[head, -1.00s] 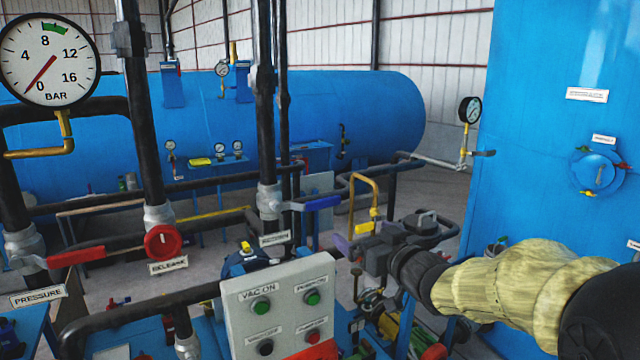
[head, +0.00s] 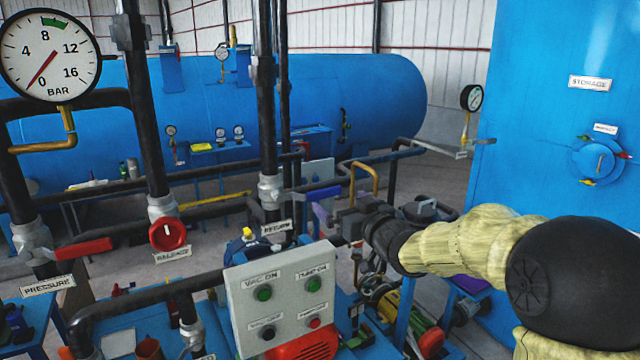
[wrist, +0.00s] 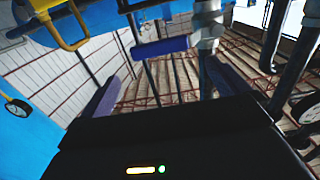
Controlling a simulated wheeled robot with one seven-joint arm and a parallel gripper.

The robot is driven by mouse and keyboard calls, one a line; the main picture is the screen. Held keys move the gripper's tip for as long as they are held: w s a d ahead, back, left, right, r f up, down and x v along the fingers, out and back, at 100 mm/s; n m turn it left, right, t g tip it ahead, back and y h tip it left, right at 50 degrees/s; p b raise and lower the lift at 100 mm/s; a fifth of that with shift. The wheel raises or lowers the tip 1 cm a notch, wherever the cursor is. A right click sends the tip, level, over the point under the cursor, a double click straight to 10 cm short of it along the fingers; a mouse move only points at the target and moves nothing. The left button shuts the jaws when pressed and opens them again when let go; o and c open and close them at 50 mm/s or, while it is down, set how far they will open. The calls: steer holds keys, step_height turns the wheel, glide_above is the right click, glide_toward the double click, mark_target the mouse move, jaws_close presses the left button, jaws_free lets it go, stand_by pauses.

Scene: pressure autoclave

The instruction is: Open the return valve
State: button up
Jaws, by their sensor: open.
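The return valve (head: 270,192) sits on a vertical black pipe above the RETURN label (head: 277,228) in the head view. Its blue lever (head: 322,193) sticks out sideways to the right. My gripper (head: 325,212) is just below and right of the lever in the head view, with its purple fingers pointing toward it. In the wrist view, the open gripper (wrist: 163,72) has its fingers spread either side, and the lever (wrist: 160,47) lies across just beyond the fingertips. The valve body (wrist: 207,30) is at the lever's right end there. I see no contact.
The red-handled pressure valve (head: 84,249) and the red release knob (head: 167,234) are to the left. A grey control box (head: 282,300) stands below my gripper. A yellow bent pipe (head: 364,180) and black pipes run close behind it. A blue storage tank (head: 540,120) stands right.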

mark_target(327, 190)
steer(key=p+x, duration=0.4)
steer(key=x, duration=0.6)
steer(key=shift+w+a, duration=0.15)
steer(key=shift+w, duration=0.1)
steer(key=shift+a, duration=0.1)
steer(key=c, duration=1.2)
steer(key=shift+w, duration=0.1)
